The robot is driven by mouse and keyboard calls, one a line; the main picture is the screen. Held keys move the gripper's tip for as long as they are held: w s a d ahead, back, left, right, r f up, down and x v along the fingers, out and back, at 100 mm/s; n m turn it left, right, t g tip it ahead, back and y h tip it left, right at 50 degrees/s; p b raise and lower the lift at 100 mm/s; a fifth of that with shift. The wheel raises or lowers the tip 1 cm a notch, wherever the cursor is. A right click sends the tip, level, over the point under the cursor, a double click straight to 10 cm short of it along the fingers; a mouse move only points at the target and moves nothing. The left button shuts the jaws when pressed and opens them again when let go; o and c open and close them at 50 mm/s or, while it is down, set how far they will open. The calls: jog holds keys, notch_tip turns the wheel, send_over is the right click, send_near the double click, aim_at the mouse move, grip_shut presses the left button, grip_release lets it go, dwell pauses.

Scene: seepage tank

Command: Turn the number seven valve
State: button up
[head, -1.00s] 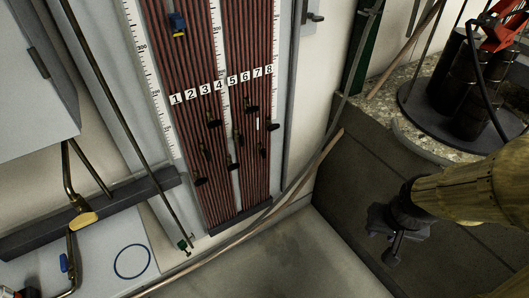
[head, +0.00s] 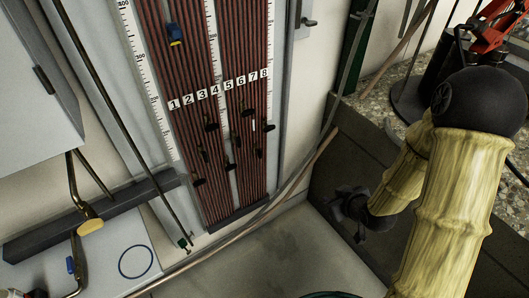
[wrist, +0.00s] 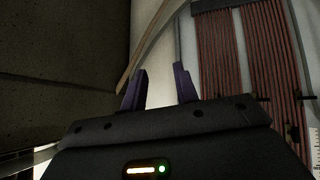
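Several small dark valves sit below the labels in staggered rows. One valve (head: 258,152) lies roughly under label seven, but I cannot tell for certain which tube it belongs to. My gripper (head: 345,215) is to the right of the board and apart from it, over the dark block. In the wrist view its two fingers (wrist: 160,88) stand apart with nothing between them. The red-striped tubes (wrist: 255,55) and a few dark valve handles show at the right there.
A pale pole (head: 300,175) slants between my gripper and the board. A dark block (head: 340,170) stands right of it. A grey box (head: 35,80) and a yellow-handled lever (head: 88,226) are at the left. The pale floor (head: 260,255) below the board is mostly clear.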

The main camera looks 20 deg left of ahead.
jog(key=s+a+r+t+y+p, duration=0.1)
jog(key=a+t+y, duration=0.1)
jog(key=a+y, duration=0.2)
jog(key=s+a+r+n+t+y+p, duration=0.1)
jog(key=s+a+t+y, duration=0.1)
jog(key=a+y, duration=0.3)
jog(key=shift+s+a+r+p, duration=0.3)
jog(key=shift+a+r, duration=0.1)
jog(key=shift+a, duration=0.15)
jog(key=shift+s+a, duration=0.1)
jog(key=b, duration=0.9)
send_near(261, 152)
jog(key=x, duration=0.8)
jog(key=shift+a+f, duration=0.1)
grip_shut()
